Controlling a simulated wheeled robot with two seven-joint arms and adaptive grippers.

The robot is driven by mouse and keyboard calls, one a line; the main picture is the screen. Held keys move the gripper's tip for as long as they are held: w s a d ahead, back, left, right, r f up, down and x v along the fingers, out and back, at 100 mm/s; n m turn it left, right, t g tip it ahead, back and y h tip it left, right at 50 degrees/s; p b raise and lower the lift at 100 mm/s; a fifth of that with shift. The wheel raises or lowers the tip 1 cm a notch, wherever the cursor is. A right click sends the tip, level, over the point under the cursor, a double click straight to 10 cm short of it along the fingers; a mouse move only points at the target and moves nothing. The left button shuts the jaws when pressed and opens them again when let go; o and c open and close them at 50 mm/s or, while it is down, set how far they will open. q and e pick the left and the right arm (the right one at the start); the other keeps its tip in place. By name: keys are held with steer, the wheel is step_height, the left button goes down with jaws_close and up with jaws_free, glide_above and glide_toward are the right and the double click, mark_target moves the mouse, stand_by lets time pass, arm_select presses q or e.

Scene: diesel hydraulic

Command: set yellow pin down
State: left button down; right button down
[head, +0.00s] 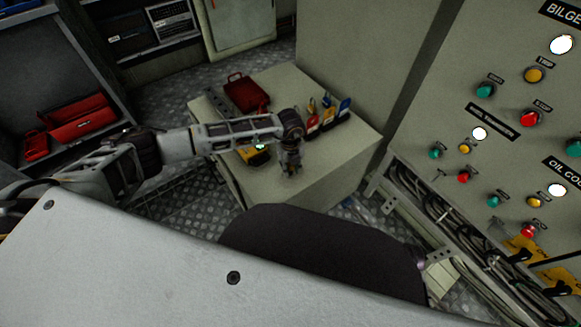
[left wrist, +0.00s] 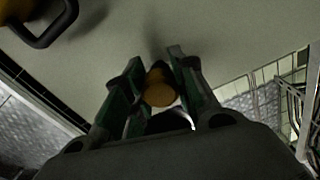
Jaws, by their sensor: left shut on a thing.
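My left gripper (head: 290,168) is low over the front part of the pale cabinet top (head: 335,152). In the left wrist view my left gripper (left wrist: 158,62) has its two fingers on either side of the yellow pin (left wrist: 159,90) and is shut on it. The pin's round yellow end faces the wrist camera; its far end is hidden. I cannot tell whether the pin touches the cabinet top. The pin does not show clearly in the head view. My right gripper is not in view.
A red box (head: 244,94), a yellow-and-black item (head: 254,155) and a rack of coloured-handled tools (head: 326,124) stand on the cabinet top. The front right of the top is bare. A control panel (head: 500,150) with several buttons rises at the right.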

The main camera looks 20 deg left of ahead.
arm_select(q)
steer(key=shift+f, duration=0.15)
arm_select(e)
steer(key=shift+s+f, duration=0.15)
arm_select(q)
steer(key=c, duration=1.2)
jaws_free()
steer(key=shift+o, duration=0.2)
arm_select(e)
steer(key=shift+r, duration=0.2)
arm_select(q)
steer(key=shift+r, duration=0.75)
step_height(320, 180, up, 9)
steer(key=shift+r+p, duration=0.1)
steer(key=shift+p, duration=0.95)
steer(key=shift+r, duration=0.75)
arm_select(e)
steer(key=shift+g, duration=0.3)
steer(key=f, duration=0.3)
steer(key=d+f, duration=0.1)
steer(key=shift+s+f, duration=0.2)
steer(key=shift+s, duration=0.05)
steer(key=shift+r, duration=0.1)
